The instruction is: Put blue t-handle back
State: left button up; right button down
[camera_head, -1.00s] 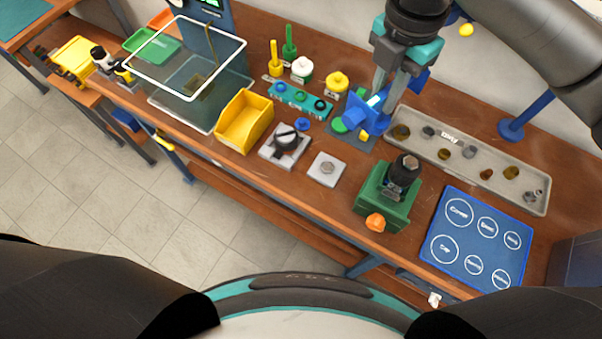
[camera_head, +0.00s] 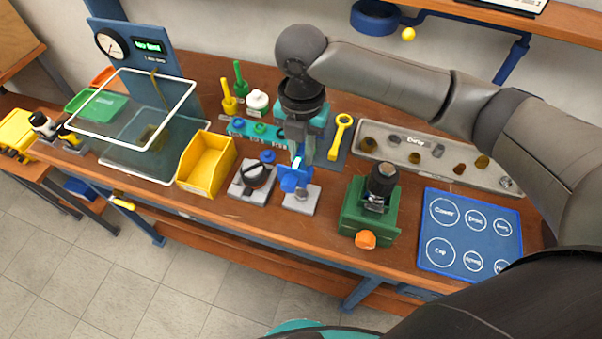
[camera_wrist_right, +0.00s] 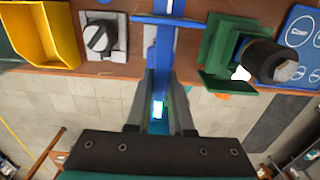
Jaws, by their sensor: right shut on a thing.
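A blue T-handle (camera_head: 290,180) is between the fingers of my right gripper (camera_head: 297,160), which is shut on it. In the head view it is in front of the small grey block (camera_head: 301,203) and hides part of it; I cannot tell whether they touch. In the right wrist view the handle's blue crossbar (camera_wrist_right: 185,22) lies across the top, beyond the fingertips of my right gripper (camera_wrist_right: 160,85). My left gripper is not in view.
A grey block with a black knob (camera_head: 258,176) and a yellow bin (camera_head: 207,163) stand to the left. A green vise (camera_head: 369,208) and blue mat (camera_head: 466,232) are to the right. Behind are a teal rack (camera_head: 238,128), a yellow wrench (camera_head: 340,135) and a grey parts tray (camera_head: 420,160).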

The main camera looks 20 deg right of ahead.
aim_at(301, 150)
jog(key=shift+f+b, duration=0.3)
jog(key=shift+f, duration=3.3)
jog(key=shift+f, duration=0.65)
jog(key=c, duration=0.8)
grip_release()
notch_tip(301, 150, up, 13)
jog(key=shift+r+p, duration=0.15)
jog(key=shift+p, duration=0.3)
